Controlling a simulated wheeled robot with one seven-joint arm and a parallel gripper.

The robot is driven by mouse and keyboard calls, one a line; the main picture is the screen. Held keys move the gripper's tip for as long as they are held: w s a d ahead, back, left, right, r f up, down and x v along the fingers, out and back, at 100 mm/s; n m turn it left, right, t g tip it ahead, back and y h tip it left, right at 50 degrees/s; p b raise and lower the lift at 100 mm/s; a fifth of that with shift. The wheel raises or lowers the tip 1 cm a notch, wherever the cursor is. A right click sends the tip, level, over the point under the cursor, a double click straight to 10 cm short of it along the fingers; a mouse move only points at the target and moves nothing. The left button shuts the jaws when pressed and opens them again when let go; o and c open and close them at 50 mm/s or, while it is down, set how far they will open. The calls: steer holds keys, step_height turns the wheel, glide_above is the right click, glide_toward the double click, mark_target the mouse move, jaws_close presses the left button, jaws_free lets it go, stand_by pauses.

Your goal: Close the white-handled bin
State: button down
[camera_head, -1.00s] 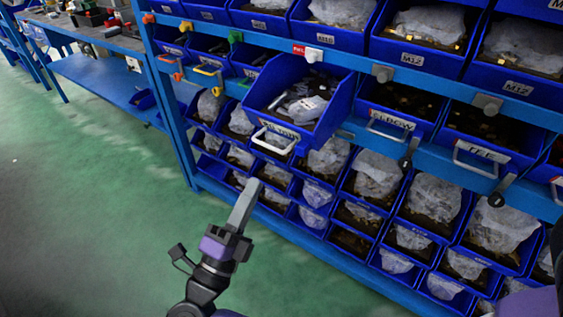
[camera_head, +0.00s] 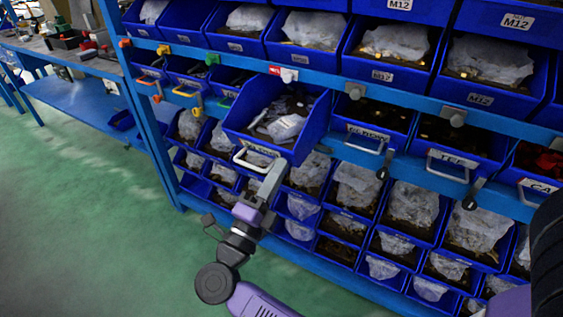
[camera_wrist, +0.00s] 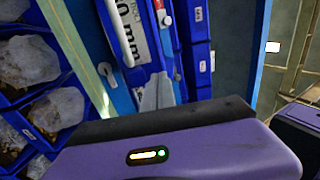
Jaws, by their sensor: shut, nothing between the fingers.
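The white-handled bin (camera_head: 312,128) is a blue bin in the middle row of the rack, sticking out past its neighbours, with loose parts and clear bags inside. Its white handle (camera_head: 241,160) hangs at the lower front edge. My gripper (camera_head: 275,170) is shut and empty, just in front of the bin's lower front and overlapping the right part of the handle in the head view. I cannot tell whether it touches.
Neighbouring bins with pale handles (camera_head: 365,146) sit further in on the right. A yellow handle (camera_head: 187,92) is at the left. Bag-filled bins (camera_head: 357,186) lie below. A workbench (camera_head: 75,95) stands at the far left, with open green floor (camera_head: 80,220) in front.

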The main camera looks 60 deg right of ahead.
mark_target(319, 121)
steer(key=shift+x, duration=0.85)
steer(key=shift+d, duration=0.1)
steer(key=d, duration=1.9)
steer(key=shift+w+b, duration=0.3)
steer(key=shift+b, duration=0.1)
steer(key=shift+d, duration=0.3)
steer(key=shift+d+r, duration=0.1)
